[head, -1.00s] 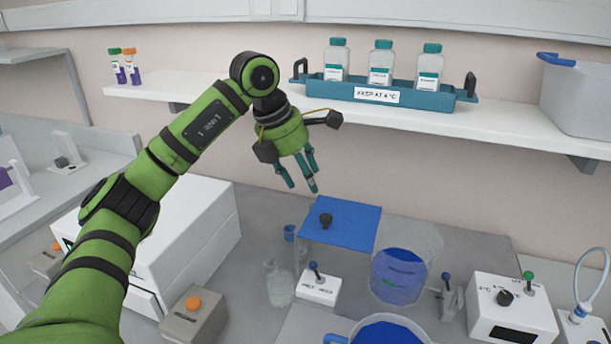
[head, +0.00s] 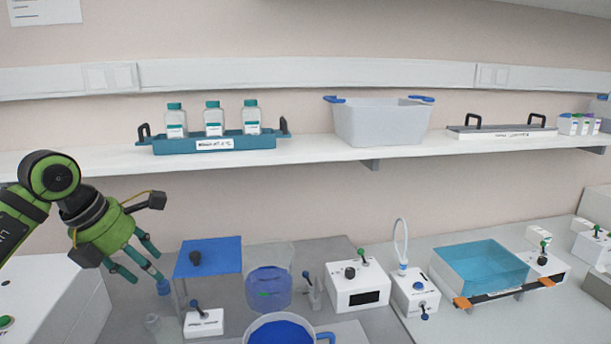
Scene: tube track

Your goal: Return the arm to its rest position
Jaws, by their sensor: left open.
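My left arm comes in from the left edge of the head view. Its green left gripper (head: 143,266) hangs in the air with its teal fingers apart, open and with nothing between them. It is to the left of a stand with a blue top (head: 222,256) and below the shelf. The fingers point down and to the right. My right gripper is not in view.
A teal rack (head: 170,146) with three bottles and a grey bin (head: 375,126) stand on the shelf (head: 330,160). On the bench are a clear vessel with blue liquid (head: 268,288), a blue jug (head: 280,332), a white control box (head: 358,287) and a teal-topped tank (head: 480,265).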

